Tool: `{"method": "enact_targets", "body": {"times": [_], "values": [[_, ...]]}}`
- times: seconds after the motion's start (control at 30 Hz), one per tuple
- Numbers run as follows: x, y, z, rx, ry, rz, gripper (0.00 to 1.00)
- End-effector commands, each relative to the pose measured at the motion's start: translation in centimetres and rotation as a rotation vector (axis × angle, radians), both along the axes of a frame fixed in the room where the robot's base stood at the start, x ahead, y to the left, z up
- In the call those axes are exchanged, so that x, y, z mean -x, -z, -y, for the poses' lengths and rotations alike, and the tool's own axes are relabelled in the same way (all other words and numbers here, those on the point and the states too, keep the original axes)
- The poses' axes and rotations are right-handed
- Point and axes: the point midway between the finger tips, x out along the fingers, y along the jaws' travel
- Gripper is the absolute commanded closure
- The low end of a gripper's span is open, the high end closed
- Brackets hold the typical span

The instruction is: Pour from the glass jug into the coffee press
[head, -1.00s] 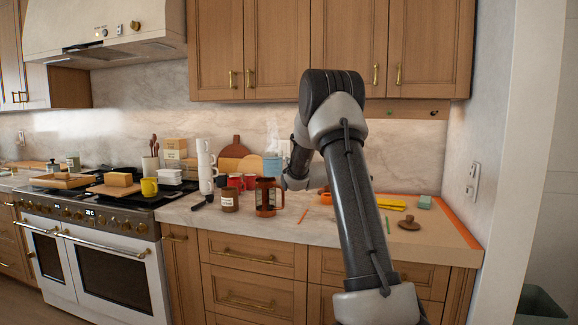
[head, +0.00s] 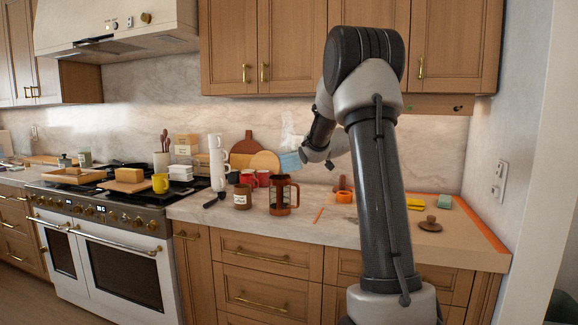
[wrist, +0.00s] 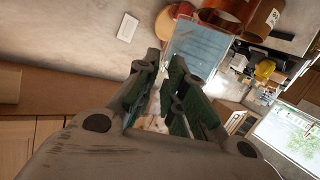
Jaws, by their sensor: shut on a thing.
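The glass jug (head: 289,161) is clear above with a pale blue lower part. It is slightly tilted, behind and above the coffee press. My gripper (head: 304,160) is at its right side, shut on it, partly hidden by my arm. In the wrist view the jug (wrist: 202,48) is a translucent blue shape beyond the fingers (wrist: 172,85). The coffee press (head: 284,196), a copper-brown frame around dark glass, stands upright on the counter. A copper part, seemingly of the press (wrist: 228,10), shows at the top of the wrist view. No stream of liquid shows.
A labelled brown jar (head: 242,197) stands left of the press, red mugs (head: 262,177) behind, stacked white cups (head: 217,162) further left. An orange stick (head: 318,215) lies to the right. A brown lid-like thing (head: 430,224) is further right. The front counter is mostly clear.

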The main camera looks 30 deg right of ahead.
Motion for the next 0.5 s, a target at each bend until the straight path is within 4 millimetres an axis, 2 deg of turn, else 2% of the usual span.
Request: {"method": "enact_targets", "body": {"times": [0.2, 0.5], "values": [[0.0, -0.6, 0.0, 0.006, -0.004, -0.007, 1.00], [0.1, -2.0, -0.1, 0.043, -0.016, -0.116, 1.00]]}}
